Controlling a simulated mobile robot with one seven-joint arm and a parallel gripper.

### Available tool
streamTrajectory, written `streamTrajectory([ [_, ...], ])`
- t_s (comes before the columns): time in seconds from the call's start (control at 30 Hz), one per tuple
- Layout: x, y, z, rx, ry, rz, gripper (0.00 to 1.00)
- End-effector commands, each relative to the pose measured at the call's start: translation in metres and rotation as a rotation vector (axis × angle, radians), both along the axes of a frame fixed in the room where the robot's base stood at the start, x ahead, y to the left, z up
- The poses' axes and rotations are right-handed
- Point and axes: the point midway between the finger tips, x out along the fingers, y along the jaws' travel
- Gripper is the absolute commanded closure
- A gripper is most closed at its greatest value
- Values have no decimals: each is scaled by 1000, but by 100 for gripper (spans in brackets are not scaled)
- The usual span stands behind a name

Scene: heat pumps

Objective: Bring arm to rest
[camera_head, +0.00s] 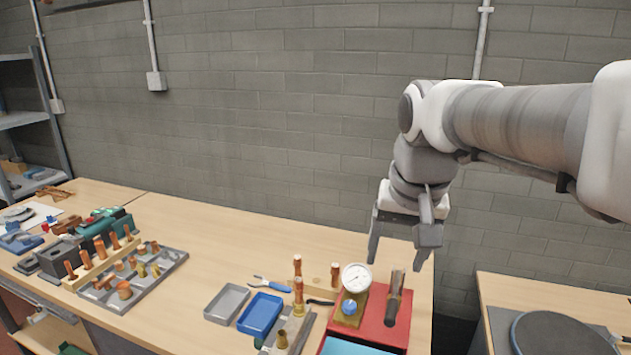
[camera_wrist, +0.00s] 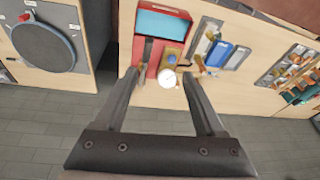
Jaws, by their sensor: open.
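My gripper (camera_head: 398,258) hangs above the right end of the workbench (camera_head: 215,250), fingers pointing down and spread apart. Nothing is between the fingers. In the wrist view my gripper (camera_wrist: 160,75) also shows two parted, empty fingers. Below it stands a red case (camera_head: 372,327) with a round white gauge (camera_head: 356,278) on a brass block and a dark-handled tool (camera_head: 394,300). The red case and the gauge (camera_wrist: 168,79) also show in the wrist view. My arm reaches in from the right, bent at the elbow.
A grey tray (camera_head: 226,302), a blue tray (camera_head: 260,314) and copper fittings lie left of the case. A larger fittings tray (camera_head: 140,280) is further left. A second bench with a dark disc (camera_head: 560,335) stands right, beyond a gap. A block wall (camera_head: 260,120) is behind.

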Motion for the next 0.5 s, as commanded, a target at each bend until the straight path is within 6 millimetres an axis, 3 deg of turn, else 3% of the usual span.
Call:
streamTrajectory([
  [0.3,-83,-9,-25,-50,-128,127,28],
  [0.5,-118,-12,-49,-83,-187,189,28],
])
